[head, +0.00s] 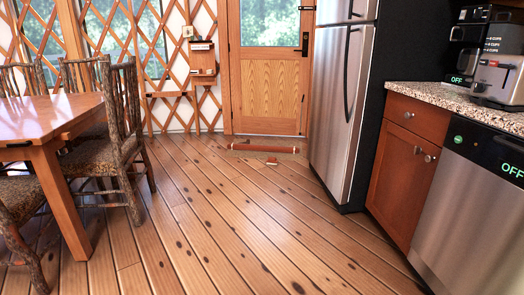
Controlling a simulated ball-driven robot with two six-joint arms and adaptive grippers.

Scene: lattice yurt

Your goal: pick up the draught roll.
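A reddish-brown roll, which looks like the draught roll (264,148), lies on the floor in front of the closed wooden door (268,90). It runs roughly left to right and is small and far off, so its ends and details are hard to make out. A small brown piece (271,161) shows on the floor just in front of it; I cannot tell whether it is part of the roll. Neither of my grippers is in view.
A wooden table (50,115) with rustic chairs (120,140) stands at left. A steel fridge (340,100) stands right of the door, then a counter (440,98) with appliances, a cabinet and a dishwasher (475,210). The plank floor (215,220) between is clear.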

